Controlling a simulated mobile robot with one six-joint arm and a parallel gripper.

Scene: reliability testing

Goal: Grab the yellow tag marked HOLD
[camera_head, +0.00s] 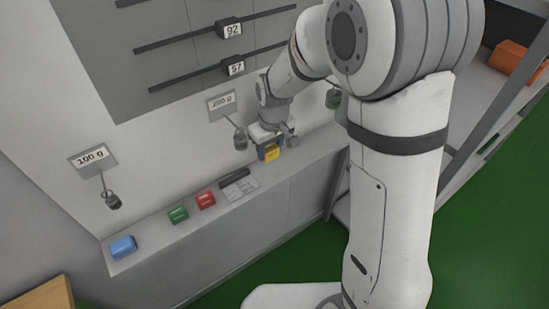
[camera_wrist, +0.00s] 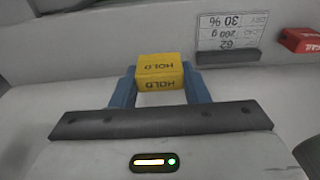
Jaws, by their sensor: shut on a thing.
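The yellow tag marked HOLD (camera_wrist: 160,72) is a small block between the blue fingers of my gripper (camera_wrist: 160,88) in the wrist view. The fingers touch its left and right sides, and its lettering appears upside down. In the head view the yellow tag (camera_head: 271,153) shows at the end of my gripper (camera_head: 269,151), at the grey ledge along the wall. I cannot tell whether the tag rests on the ledge or is lifted off it.
On the ledge (camera_head: 150,246) stand a red block (camera_head: 205,200), a green block (camera_head: 177,215), a blue block (camera_head: 123,247) and a card holder (camera_head: 240,188). Weights hang from the wall near the 100 g sign (camera_head: 92,158) and the 200 g sign (camera_head: 222,104). An orange box (camera_head: 509,58) is at right.

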